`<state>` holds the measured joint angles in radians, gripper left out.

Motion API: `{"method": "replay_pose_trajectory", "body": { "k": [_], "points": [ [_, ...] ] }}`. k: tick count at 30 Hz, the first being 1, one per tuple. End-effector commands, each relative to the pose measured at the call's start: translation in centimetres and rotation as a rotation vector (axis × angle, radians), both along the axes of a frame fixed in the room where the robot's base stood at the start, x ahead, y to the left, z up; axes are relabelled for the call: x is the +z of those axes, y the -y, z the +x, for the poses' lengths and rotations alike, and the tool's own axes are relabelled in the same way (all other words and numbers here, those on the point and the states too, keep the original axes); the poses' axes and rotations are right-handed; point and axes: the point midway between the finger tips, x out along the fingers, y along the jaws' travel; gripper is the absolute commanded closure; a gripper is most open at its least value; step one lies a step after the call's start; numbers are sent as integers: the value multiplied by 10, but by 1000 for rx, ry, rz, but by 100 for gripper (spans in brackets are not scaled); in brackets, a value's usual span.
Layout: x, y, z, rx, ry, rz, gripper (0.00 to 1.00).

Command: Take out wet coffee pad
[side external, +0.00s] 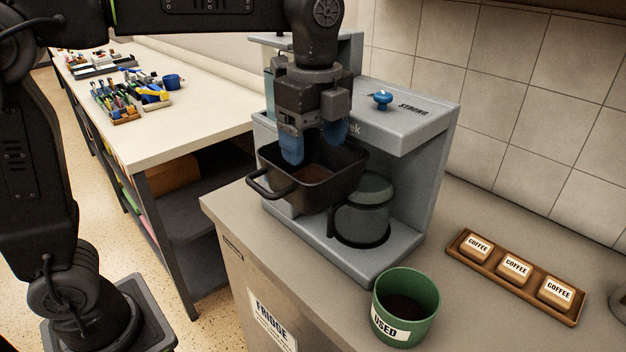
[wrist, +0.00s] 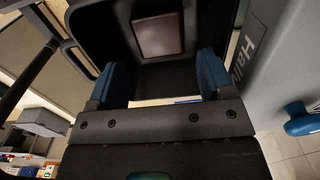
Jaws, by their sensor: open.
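The wet coffee pad (wrist: 158,34) is a brown square with a pale edge, lying on the floor of the black filter basket (wrist: 190,75). In the side view the basket (side external: 291,196) is pulled out at the front of the grey coffee machine, and the brown pad (side external: 314,174) shows inside it. My gripper (side external: 313,147) points down over the basket, its blue fingertips at about rim height. In the wrist view the two blue fingers (wrist: 165,85) are wide apart with nothing between them. The pad lies beyond the fingertips. A green bin labelled USED (side external: 405,333) with dark contents stands on the counter.
The coffee machine (side external: 436,113) rises behind and right of my gripper, with a blue knob (side external: 382,98) on top. A glass carafe (side external: 364,210) stands under the basket. A wooden tray (side external: 499,275) of wrapped coffee packs lies right. Counter between tray and machine is clear.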

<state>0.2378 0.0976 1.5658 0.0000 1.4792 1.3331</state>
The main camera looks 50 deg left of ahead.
Motion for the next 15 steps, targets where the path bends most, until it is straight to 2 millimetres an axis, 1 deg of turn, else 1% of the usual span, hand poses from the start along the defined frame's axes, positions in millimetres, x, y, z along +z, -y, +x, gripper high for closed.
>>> {"method": "replay_pose_trajectory", "body": {
  "k": [5,12,15],
  "points": [
    [-11,-1,-1,0,-1,0,26],
    [-46,-2,-1,0,-1,0,26],
    [-54,-2,-1,0,0,0,26]
  ]
}}
